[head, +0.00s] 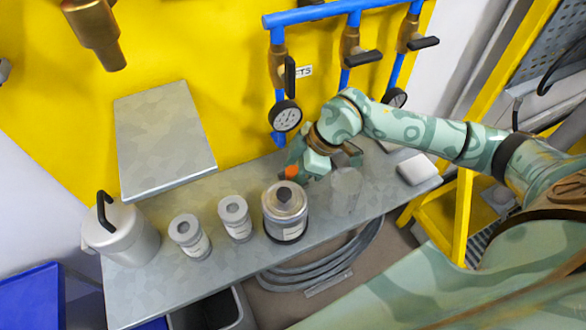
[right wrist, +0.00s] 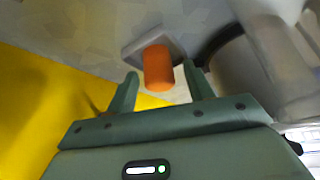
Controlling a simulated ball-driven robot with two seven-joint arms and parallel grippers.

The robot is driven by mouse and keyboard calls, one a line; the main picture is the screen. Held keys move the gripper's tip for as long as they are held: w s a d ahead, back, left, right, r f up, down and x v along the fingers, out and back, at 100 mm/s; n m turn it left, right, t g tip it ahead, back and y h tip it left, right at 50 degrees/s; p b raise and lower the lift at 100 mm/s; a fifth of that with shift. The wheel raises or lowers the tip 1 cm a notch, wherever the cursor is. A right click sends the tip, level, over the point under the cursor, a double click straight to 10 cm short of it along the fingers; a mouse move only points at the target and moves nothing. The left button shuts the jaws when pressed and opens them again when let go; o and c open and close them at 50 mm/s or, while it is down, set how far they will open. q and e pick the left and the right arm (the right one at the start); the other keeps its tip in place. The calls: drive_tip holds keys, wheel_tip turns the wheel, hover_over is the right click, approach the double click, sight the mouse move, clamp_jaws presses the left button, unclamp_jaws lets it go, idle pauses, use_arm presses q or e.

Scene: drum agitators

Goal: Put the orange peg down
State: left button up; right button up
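The orange peg (head: 289,172) shows in the head view just behind the metal canister with the dark knob, at my right gripper (head: 297,162). In the right wrist view the peg (right wrist: 158,68) lies between and slightly beyond the two green fingertips of the gripper (right wrist: 161,82). A gap shows on each side of the peg, so the fingers are open and do not appear to touch it. A small grey square piece (right wrist: 135,50) shows at the peg's far end; whether they are joined cannot be told. My left gripper is not in view.
The grey bench (head: 225,262) carries a lidded pot (head: 125,235), two small canisters (head: 189,237) (head: 235,218), the larger metal canister (head: 285,215) and a clear container (head: 346,190). Blue pipes with valves and gauges (head: 285,116) stand close behind my gripper.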

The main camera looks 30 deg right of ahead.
drive_tip(key=shift+r, duration=0.1)
drive_tip(key=p+v, duration=0.2)
drive_tip(key=v, duration=1)
drive_tip(key=shift+p, duration=0.3)
